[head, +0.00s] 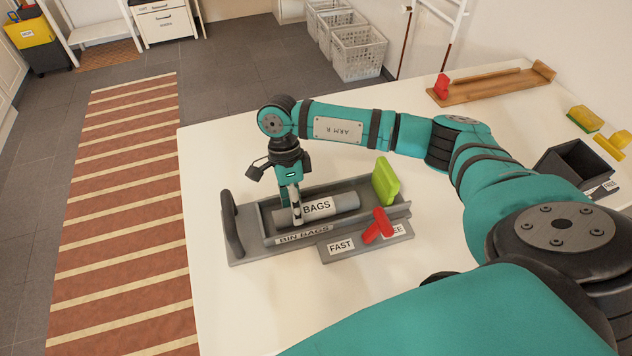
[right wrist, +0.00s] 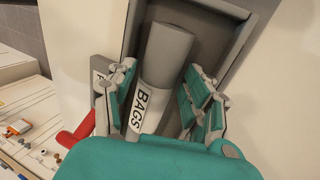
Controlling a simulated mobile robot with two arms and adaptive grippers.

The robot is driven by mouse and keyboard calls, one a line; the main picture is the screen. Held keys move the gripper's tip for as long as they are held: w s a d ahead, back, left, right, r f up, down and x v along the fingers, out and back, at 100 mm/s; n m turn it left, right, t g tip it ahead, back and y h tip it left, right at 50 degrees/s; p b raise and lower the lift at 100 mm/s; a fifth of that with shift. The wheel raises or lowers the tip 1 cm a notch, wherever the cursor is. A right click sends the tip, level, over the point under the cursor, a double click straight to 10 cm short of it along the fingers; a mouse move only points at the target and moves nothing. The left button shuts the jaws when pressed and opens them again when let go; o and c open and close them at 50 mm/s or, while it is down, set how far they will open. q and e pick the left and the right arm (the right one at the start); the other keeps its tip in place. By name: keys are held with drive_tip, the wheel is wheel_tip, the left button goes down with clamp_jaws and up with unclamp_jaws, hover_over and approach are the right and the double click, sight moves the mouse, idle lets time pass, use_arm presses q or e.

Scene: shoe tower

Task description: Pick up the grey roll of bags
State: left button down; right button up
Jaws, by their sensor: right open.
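The grey roll of bags (head: 338,204) lies in a grey tray labelled BIN BAGS (head: 262,238) on the white table. It has a white BAGS label. My right gripper (head: 296,216) reaches down into the tray at the roll's left part. In the right wrist view the roll (right wrist: 166,58) lies between the two open fingers of the right gripper (right wrist: 158,100), with a gap showing on the right side. Whether a finger touches the roll I cannot tell. My left gripper is not in view.
A green block (head: 385,181) stands at the tray's right end. A red lever (head: 378,226) sits on a plate marked FAST in front. A wooden tray (head: 492,84), yellow sponges (head: 584,119) and a dark box (head: 572,167) lie further right. The table's left part is clear.

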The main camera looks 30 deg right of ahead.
drive_tip(key=shift+s+a+f, duration=0.1)
drive_tip(key=shift+s+f, duration=0.05)
drive_tip(key=shift+f, duration=0.45)
drive_tip(key=c, duration=1)
drive_tip(key=shift+r, duration=0.1)
drive_tip(key=shift+r, duration=0.5)
wheel_tip(320, 180, up, 2)
drive_tip(key=shift+r+b, duration=0.15)
drive_tip(key=shift+b, duration=0.4)
drive_tip(key=s+a+r+b, duration=0.1)
drive_tip(key=s+a, duration=0.2)
drive_tip(key=s, duration=0.4)
drive_tip(key=s+a+r+b, duration=0.15)
drive_tip(key=s+a, duration=0.25)
drive_tip(key=s, duration=0.4)
drive_tip(key=w+d+r+n+t+h, duration=0.1)
drive_tip(key=w+r+n, duration=0.1)
drive_tip(key=n, duration=0.5)
drive_tip(key=w+d+r+n+t+h+p, duration=0.1)
drive_tip(key=w+d+r+n+h, duration=0.1)
drive_tip(key=n, duration=0.5)
drive_tip(key=w+d+r+n+t+h+p, duration=0.1)
drive_tip(key=w+d+r+n, duration=0.1)
drive_tip(key=n, duration=0.5)
drive_tip(key=shift+w+h, duration=0.3)
drive_tip(key=shift+w, duration=0.55)
